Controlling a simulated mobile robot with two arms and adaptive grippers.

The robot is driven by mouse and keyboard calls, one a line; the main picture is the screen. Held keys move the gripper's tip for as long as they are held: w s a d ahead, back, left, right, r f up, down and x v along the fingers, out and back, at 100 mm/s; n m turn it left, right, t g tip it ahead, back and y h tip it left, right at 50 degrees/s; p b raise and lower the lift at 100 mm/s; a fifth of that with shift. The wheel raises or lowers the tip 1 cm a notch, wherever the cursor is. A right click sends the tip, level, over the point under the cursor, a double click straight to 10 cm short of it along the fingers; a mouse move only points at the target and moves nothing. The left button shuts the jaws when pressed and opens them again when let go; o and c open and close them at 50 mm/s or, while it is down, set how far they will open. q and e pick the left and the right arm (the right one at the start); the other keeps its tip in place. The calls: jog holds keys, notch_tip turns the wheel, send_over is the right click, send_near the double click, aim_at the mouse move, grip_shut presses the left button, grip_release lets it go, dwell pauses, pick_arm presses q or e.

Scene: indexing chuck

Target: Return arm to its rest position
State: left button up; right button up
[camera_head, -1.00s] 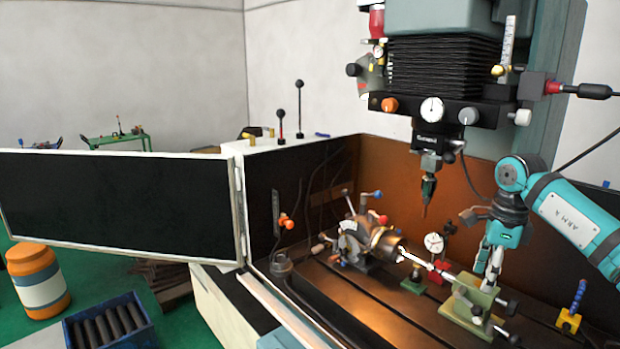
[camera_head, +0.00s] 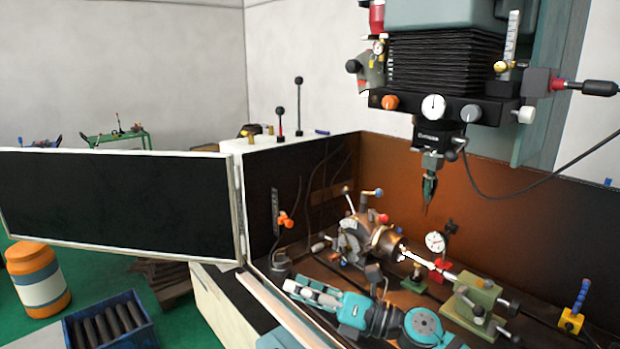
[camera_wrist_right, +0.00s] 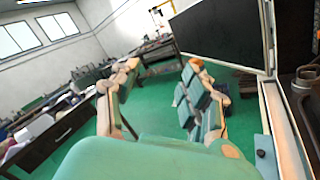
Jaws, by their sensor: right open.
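My right gripper (camera_head: 308,293) is in the lower middle of the head view, pointing left, low over the front edge of the machine enclosure. Its fingers are apart and empty, and the right wrist view (camera_wrist_right: 160,85) shows green floor between them. My right arm runs to the lower right, in front of the machine table. The indexing chuck (camera_head: 385,241) stands behind the arm, clear of the gripper. A bright shaft (camera_head: 424,261) spans from the chuck toward the green tailstock (camera_head: 470,298). My left gripper is not in view.
The open door panel (camera_head: 115,205) reaches left from the enclosure. The spindle head (camera_head: 428,135) hangs above the table. A dial indicator (camera_head: 435,242) stands behind the shaft. A blue crate (camera_head: 110,328) and an orange drum (camera_head: 38,280) stand on the floor.

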jog(key=s+d+f+m+t+h, duration=0.35)
jog(key=d+f+m+h, duration=0.45)
jog(key=m, duration=0.8)
jog(key=s+d+f+m+t+h, duration=0.2)
jog(key=d+f+m+t+h, duration=0.5)
jog(key=m, duration=0.8)
jog(key=s+d+f+m+g+h, duration=0.1)
jog(key=s+d+f+m+g, duration=0.25)
jog(key=s, duration=0.55)
jog(key=s+d+f+m+g+h, duration=0.1)
jog(key=s+f+m+g, duration=0.1)
jog(key=s+f+g, duration=0.5)
jog(key=s+d+f+m+g, duration=0.2)
jog(key=s+d+m+g, duration=0.15)
jog(key=s, duration=0.65)
notch_tip(320, 180, down, 26)
jog(key=s+n+g, duration=0.1)
jog(key=s+g, duration=0.1)
jog(key=s+d+f+g, duration=0.1)
jog(key=s+d+f, duration=0.1)
jog(key=s+f, duration=1.4)
jog(key=shift+s+f+h, duration=0.3)
jog(key=shift+d, duration=0.1)
